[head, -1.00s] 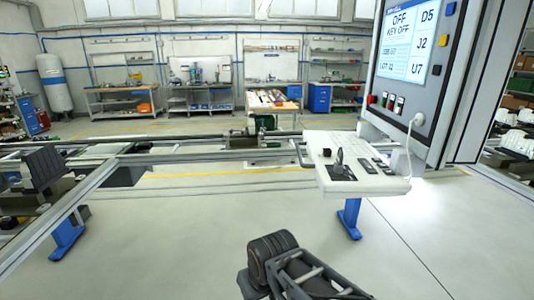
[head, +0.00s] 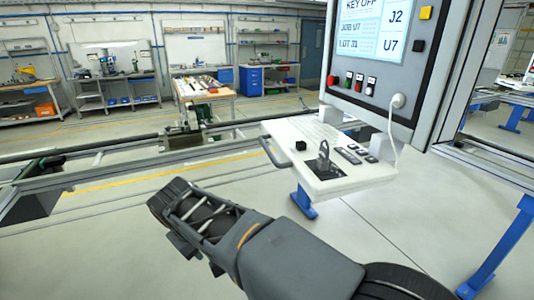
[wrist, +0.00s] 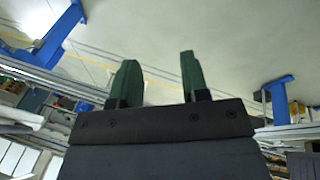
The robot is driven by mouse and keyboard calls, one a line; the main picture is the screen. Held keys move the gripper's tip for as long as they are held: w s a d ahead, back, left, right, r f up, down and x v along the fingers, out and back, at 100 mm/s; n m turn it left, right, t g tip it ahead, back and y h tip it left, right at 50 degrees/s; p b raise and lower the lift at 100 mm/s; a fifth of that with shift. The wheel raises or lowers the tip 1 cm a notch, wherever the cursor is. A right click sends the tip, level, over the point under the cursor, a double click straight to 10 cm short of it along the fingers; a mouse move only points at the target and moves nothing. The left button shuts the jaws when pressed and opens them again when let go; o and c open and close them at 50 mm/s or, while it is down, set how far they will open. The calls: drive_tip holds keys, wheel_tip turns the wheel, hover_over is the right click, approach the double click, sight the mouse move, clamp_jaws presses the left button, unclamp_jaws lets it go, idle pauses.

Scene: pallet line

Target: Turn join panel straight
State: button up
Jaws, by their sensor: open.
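The control panel (head: 372,90) hangs at the upper right of the head view, a grey box with a lit screen reading "KEY OFF", "J2" and "U7". Below it is a white console shelf (head: 375,176). On the shelf a grey key-like handle (head: 323,158) stands up from a dark plate, with a black knob and dark switches beside it. Which part is the join panel I cannot tell. My gripper (wrist: 158,60) shows in the wrist view with two dark green fingers, open and empty, over bare floor. In the head view my arm is left of and below the shelf; the fingers cannot be made out.
A white cable (head: 398,130) hangs from the panel to the shelf. Blue legs (head: 304,203) stand below. A grey rail (head: 130,148) runs behind. Workbenches (head: 205,86) stand farther back. The floor in front is mostly clear.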

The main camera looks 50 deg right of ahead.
drive_tip(key=w+d+r+m+g+h+b, duration=0.1)
drive_tip(key=w+d+r+g+h, duration=0.25)
drive_tip(key=w+d, duration=0.35)
drive_tip(key=m+g+h+b, duration=0.2)
drive_tip(key=m+g+h, duration=0.3)
drive_tip(key=g+h, duration=0.15)
approach(269, 150)
drive_tip(key=shift+t+h, duration=0.3)
drive_tip(key=shift+t, duration=0.2)
drive_tip(key=x, duration=0.6)
drive_tip(key=s+p+x, duration=0.1)
drive_tip(key=x, duration=0.3)
drive_tip(key=shift+a+f, duration=0.25)
drive_tip(key=shift+f, duration=0.15)
drive_tip(key=shift+c, duration=0.3)
clamp_jaws()
